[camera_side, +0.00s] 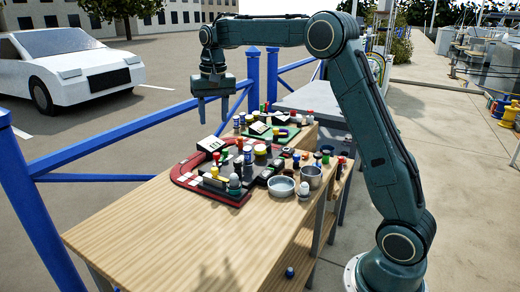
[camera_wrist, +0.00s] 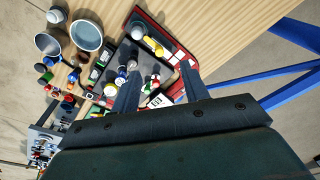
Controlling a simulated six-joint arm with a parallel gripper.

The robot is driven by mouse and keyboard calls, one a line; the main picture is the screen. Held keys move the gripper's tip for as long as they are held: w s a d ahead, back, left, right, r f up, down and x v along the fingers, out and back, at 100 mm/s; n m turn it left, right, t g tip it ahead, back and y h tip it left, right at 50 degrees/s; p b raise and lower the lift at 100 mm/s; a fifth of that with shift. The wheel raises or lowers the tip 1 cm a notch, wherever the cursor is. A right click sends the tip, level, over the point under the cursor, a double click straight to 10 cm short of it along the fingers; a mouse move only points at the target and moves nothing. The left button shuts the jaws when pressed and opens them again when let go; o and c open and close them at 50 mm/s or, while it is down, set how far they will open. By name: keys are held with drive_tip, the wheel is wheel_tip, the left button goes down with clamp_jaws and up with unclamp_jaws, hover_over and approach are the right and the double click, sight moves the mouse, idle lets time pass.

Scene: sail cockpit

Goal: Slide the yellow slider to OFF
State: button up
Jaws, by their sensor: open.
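The red-edged control panel (camera_side: 182,178) lies on the wooden table and carries several knobs, buttons and switches. A low yellow piece, which looks like the yellow slider (camera_side: 216,183), sits near the panel's front edge. My gripper (camera_side: 213,116) is open and empty, pointing down in the air above the panel. In the wrist view its fingers (camera_wrist: 159,72) hang over the panel and hide parts of it.
A pale blue bowl (camera_side: 281,186) and a metal pot (camera_side: 311,177) stand to the right of the panel. A green-edged panel (camera_side: 290,130) lies behind. Blue railing (camera_side: 120,143) runs behind the table. The front of the wooden table (camera_side: 165,240) is clear.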

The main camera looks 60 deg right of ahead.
drive_tip(key=m+g, duration=0.1)
drive_tip(key=m, duration=0.1)
hover_over(214, 169)
wheel_tip(214, 169, down, 6)
drive_tip(key=shift+d+f, duration=0.15)
drive_tip(key=shift+f, duration=0.05)
drive_tip(key=shift+f, duration=0.1)
wheel_tip(214, 169, down, 14)
drive_tip(key=shift+r, duration=0.2)
idle(0.3)
clamp_jaws()
